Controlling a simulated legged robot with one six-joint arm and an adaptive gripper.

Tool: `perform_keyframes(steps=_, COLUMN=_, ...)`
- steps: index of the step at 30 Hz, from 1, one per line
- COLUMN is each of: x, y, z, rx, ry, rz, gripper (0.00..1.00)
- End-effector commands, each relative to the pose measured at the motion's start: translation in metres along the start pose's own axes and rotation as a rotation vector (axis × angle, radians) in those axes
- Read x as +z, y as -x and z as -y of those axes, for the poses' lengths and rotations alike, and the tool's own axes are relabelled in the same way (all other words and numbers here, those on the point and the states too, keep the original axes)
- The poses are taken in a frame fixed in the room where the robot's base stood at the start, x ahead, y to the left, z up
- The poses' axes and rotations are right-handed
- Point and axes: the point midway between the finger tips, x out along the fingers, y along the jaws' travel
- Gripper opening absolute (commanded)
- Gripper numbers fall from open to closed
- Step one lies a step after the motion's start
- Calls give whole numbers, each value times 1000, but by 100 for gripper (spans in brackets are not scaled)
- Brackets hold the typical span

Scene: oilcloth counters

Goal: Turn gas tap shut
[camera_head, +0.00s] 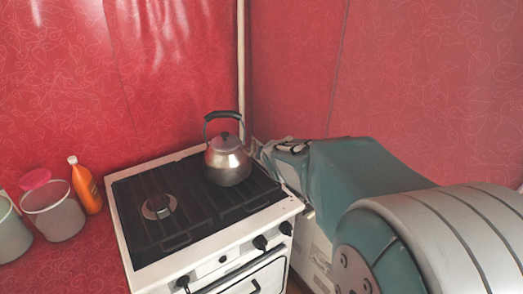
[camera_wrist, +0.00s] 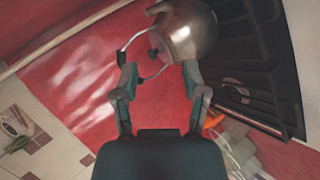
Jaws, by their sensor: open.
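A pale vertical pipe (camera_head: 241,70) runs down the wall corner behind the stove. It also crosses the upper left of the wrist view (camera_wrist: 62,36). I cannot make out a gas tap on it; its lower part is hidden behind the kettle and my gripper. My gripper (camera_head: 268,152) is at the stove's back right corner, close to the kettle and partly blurred into the arm. In the wrist view my gripper (camera_wrist: 161,78) has its two fingers apart with nothing between them; the kettle's handle shows beyond the fingertips.
A steel kettle (camera_head: 228,166) with a dark handle stands on the back right of the white stove (camera_head: 140,275). Black knobs (camera_head: 260,242) line the stove's front. An orange bottle (camera_head: 86,188) and grey pails (camera_head: 52,215) stand left. Red oilcloth walls close in behind.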

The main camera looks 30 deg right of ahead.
Motion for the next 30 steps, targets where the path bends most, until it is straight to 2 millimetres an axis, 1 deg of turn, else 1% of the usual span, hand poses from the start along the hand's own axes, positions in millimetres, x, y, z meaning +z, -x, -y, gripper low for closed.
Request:
perform_keyframes(steps=1, x=11, y=-21, z=-5, rx=22, ry=74, rz=-3, gripper=57)
perform_keyframes(steps=3, x=22, y=-45, z=-14, rx=66, ry=192, rz=-21, gripper=57)
perform_keyframes(steps=7, x=48, y=-88, z=-24, rx=144, ry=409, rz=-56, gripper=57)
perform_keyframes(steps=9, x=62, y=-109, z=-26, rx=188, ry=523, rz=-74, gripper=57)
perform_keyframes(steps=11, x=75, y=-125, z=-25, rx=226, ry=619, rz=-90, gripper=57)
perform_keyframes(steps=15, x=105, y=-160, z=-16, rx=322, ry=830, rz=-127, gripper=57)
perform_keyframes(steps=18, x=130, y=-180, z=-3, rx=398, ry=970, rz=-151, gripper=57)
perform_keyframes(steps=22, x=162, y=-199, z=20, rx=511, ry=1134, rz=-177, gripper=57)
perform_keyframes(steps=24, x=179, y=-205, z=33, rx=572, ry=1206, rz=-184, gripper=57)
perform_keyframes(steps=27, x=195, y=-209, z=49, rx=646, ry=1281, rz=-189, gripper=57)
perform_keyframes(steps=30, x=204, y=-210, z=57, rx=693, ry=1323, rz=-188, gripper=57)
